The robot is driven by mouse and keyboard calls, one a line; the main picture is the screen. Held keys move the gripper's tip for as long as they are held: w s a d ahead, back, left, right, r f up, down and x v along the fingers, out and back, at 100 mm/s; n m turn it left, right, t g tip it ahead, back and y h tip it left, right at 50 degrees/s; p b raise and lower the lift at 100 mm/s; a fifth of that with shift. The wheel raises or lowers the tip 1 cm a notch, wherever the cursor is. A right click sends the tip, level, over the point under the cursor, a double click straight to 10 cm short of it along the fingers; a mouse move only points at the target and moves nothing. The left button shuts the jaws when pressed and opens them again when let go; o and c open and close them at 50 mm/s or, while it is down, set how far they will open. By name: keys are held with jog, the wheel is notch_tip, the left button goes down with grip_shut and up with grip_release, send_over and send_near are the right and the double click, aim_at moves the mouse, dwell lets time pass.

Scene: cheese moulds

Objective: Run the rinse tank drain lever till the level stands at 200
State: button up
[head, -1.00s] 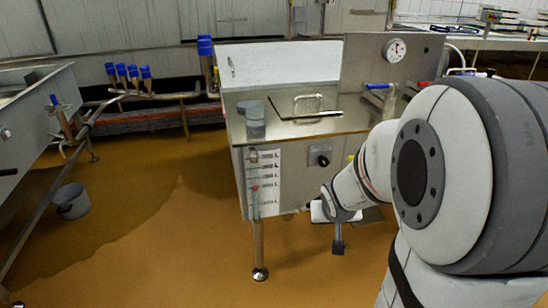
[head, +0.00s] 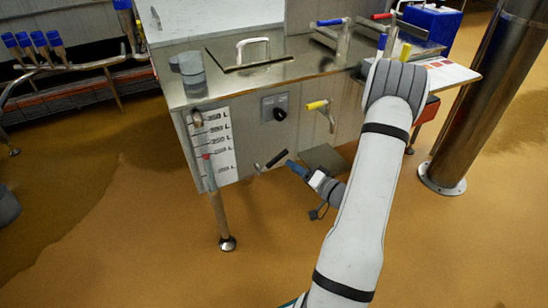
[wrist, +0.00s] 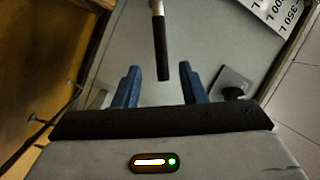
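The drain lever (head: 271,161), a rod with a black grip, sticks out low on the front of the steel rinse tank (head: 250,110). My gripper (head: 293,166) is at the grip's free end. In the wrist view, the black grip (wrist: 162,50) points down between the two blue fingers of my gripper (wrist: 159,70). The fingers are open, with a gap on both sides of the grip. The level gauge (head: 207,165) is a tube beside a white scale (head: 223,148) on the tank front. A red mark (head: 206,156) sits in its lower half; the nearest number is unclear.
A black knob (head: 279,114) and a yellow-handled valve (head: 318,104) are on the tank front above the lever. A grey cup (head: 187,68) and a lid (head: 249,52) are on top. A steel column (head: 480,110) stands right. Floor in front is clear.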

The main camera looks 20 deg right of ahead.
aim_at(278, 158)
jog(key=b+x, duration=0.2)
jog(key=x, duration=0.4)
jog(key=shift+w+a, duration=0.35)
jog(key=shift+w, duration=0.3)
grip_shut()
